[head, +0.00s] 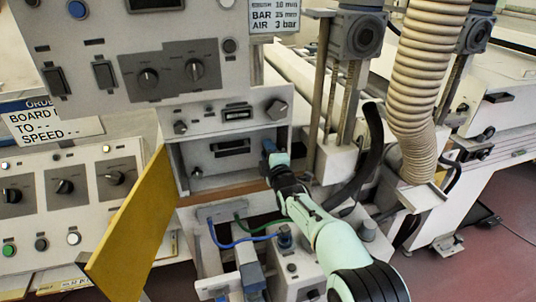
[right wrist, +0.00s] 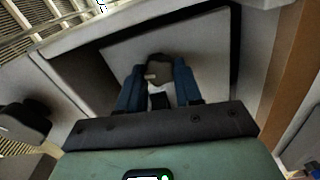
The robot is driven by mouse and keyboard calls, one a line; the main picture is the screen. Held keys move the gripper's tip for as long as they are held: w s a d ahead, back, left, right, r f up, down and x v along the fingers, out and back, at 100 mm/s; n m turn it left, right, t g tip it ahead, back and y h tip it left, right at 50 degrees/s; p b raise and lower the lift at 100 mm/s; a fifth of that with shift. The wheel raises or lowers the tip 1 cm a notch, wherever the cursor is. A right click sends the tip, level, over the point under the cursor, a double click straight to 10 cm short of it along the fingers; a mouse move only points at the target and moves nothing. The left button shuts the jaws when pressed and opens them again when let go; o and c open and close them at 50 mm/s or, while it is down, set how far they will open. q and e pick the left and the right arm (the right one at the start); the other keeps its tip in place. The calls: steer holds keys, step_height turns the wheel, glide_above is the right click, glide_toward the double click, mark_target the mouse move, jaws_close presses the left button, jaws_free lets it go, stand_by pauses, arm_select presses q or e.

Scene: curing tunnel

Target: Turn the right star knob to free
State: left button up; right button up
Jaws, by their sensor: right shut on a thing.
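My right gripper (head: 268,150) reaches into the open recess of the machine, at the right end of the grey recessed unit (head: 232,164). In the right wrist view its two blue fingers (right wrist: 158,86) are shut around a dark star knob (right wrist: 160,66), one on each side. A small light mark shows on the knob's left side. In the head view the gripper hides this right knob. The left star knob (head: 197,172) shows at the unit's other end. I cannot tell how far the right knob is turned. My left gripper is not in view.
An open yellow door (head: 130,228) stands out to the left of the recess. Blue and green cables (head: 238,242) run below it. A thick ribbed hose (head: 428,70) hangs at the right. Panels with switches (head: 65,186) stand at the left.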

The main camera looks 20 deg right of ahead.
steer(key=shift+n, duration=0.6)
steer(key=shift+b, duration=0.3)
steer(key=o, duration=1)
steer(key=shift+o, duration=0.2)
steer(key=s, duration=1.3)
steer(key=shift+s+d, duration=0.2)
steer(key=shift+d, duration=0.1)
